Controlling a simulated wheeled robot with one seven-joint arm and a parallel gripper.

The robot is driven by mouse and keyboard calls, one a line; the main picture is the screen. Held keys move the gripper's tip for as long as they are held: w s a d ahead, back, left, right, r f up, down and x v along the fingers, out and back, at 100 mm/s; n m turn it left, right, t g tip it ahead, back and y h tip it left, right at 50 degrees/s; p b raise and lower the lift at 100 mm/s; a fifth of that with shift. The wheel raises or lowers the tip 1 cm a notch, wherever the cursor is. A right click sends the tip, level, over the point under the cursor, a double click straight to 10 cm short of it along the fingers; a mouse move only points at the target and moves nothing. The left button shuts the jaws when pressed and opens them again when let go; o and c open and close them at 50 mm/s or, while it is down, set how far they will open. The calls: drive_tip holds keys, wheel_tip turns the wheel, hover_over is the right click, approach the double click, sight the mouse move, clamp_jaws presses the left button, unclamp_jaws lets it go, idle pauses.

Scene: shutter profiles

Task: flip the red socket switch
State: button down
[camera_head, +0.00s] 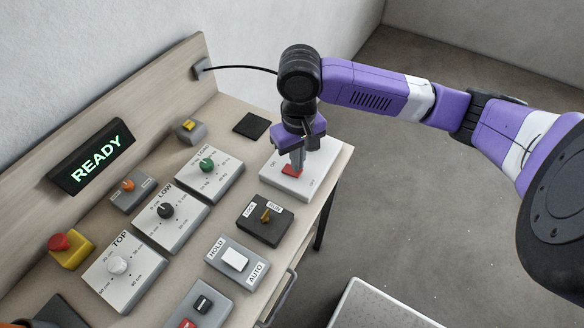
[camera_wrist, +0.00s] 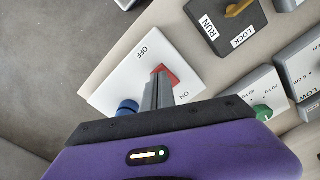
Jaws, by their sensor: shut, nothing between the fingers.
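The red socket switch (camera_head: 291,171) sits on a white plate (camera_head: 318,178) marked ON and OFF at the far right of the bench. My gripper (camera_head: 297,168) is shut and empty, pointing down with its fingertips at the red switch. In the wrist view the closed fingers (camera_wrist: 158,90) cover part of the red switch (camera_wrist: 170,76). The OFF label is at the upper left of the white plate (camera_wrist: 128,70), the ON label beside the fingers. I cannot tell for sure whether the tips touch the switch or which way it is tipped.
A black RUN/LOCK box (camera_head: 264,220) with a yellow key stands near the plate. Dial boxes with a green knob (camera_head: 207,165), a black knob and a white knob stand to the left. A HOLD/AUTO switch (camera_head: 235,259) is nearer. A READY sign (camera_head: 92,156) is at the back.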

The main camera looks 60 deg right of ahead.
drive_tip(key=shift+f+b, duration=0.65)
drive_tip(key=shift+f, duration=0.35)
idle(0.8)
drive_tip(key=shift+r, duration=0.15)
wheel_tip(320, 180, up, 7)
drive_tip(key=p, duration=0.6)
drive_tip(key=shift+p, duration=0.3)
idle(0.3)
